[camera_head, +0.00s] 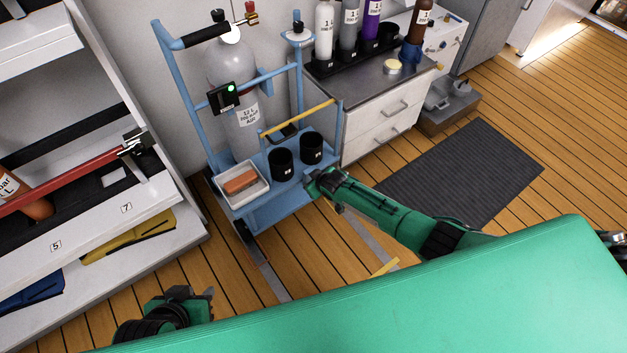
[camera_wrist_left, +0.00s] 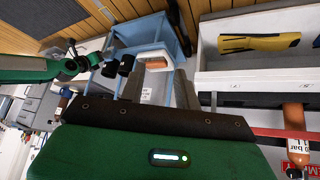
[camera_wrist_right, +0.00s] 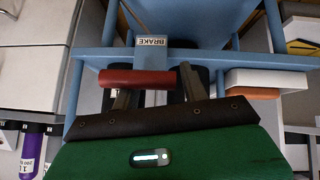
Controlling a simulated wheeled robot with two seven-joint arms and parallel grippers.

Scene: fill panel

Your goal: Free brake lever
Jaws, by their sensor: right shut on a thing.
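The brake lever (camera_wrist_right: 155,62) shows in the right wrist view, with a red crosswise handle (camera_wrist_right: 132,77) and a BRAKE label above it on the blue trolley. My right gripper (camera_wrist_right: 157,92) is shut on the lever, one finger on either side of its stem. In the head view my right gripper (camera_head: 318,184) is at the low front edge of the blue trolley (camera_head: 262,212) and hides the lever. My left gripper (camera_wrist_left: 160,88) is open and empty, low at the left in the head view and away from the trolley.
The trolley carries a grey gas cylinder (camera_head: 246,125), two black cups (camera_head: 281,162) and a white tray (camera_head: 258,193) with an orange-brown block. A shelf (camera_head: 100,228) stands at left, a white cabinet (camera_head: 372,128) at right. A dark mat (camera_head: 465,175) lies on the wooden floor.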

